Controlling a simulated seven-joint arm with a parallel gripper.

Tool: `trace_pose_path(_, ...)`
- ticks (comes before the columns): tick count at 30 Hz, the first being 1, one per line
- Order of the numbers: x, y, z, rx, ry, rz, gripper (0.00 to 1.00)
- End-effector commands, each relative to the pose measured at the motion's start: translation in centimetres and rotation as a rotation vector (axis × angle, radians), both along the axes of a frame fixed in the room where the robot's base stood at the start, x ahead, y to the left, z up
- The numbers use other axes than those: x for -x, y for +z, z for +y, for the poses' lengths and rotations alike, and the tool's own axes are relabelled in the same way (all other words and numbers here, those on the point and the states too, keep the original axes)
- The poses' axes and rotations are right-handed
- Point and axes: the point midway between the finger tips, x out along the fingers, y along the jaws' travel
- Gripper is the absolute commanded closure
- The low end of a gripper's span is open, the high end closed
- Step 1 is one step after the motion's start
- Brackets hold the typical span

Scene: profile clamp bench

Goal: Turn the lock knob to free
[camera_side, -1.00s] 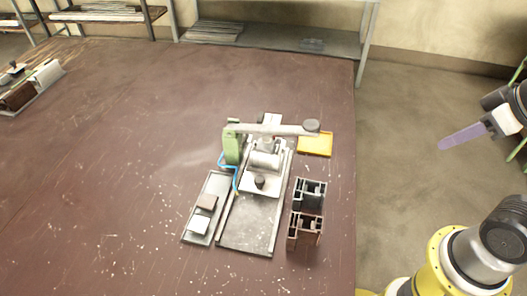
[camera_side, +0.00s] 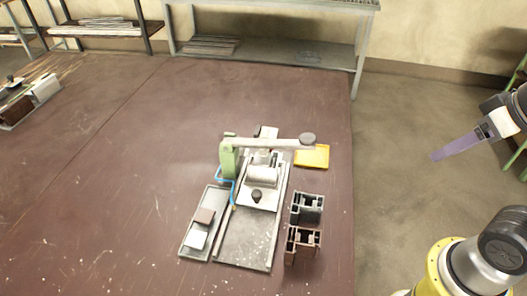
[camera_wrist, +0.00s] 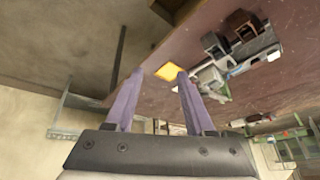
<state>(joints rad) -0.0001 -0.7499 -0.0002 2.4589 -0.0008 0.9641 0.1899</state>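My gripper (camera_side: 436,156) has purple fingers and hangs right of the bench, well away from the fixture. In the wrist view my gripper (camera_wrist: 160,73) is open and empty, its two fingers apart. The fixture lies small and distant there, upper right.
A yellow tray (camera_side: 312,156) lies right of the fixture. Dark profile pieces (camera_side: 305,242) stand at its lower right. A grey tray (camera_side: 191,241) with two small blocks lies on its left. The raised lever overhangs the fixture. The bench's left middle is clear.

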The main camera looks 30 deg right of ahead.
Motion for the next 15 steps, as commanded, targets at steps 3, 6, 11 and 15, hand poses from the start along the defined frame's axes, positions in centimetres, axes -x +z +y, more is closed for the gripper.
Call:
trace_pose_path(3,-1.7,3.7,0.0,-0.069,-0.134,-0.016,0.38)
trace_pose_path(6,-3.7,6.3,0.2,-0.118,-0.229,-0.001,0.38)
trace_pose_path(11,-8.1,10.0,0.7,-0.19,-0.375,0.043,0.38)
trace_pose_path(15,-13.0,12.2,1.6,-0.238,-0.496,0.097,0.38)
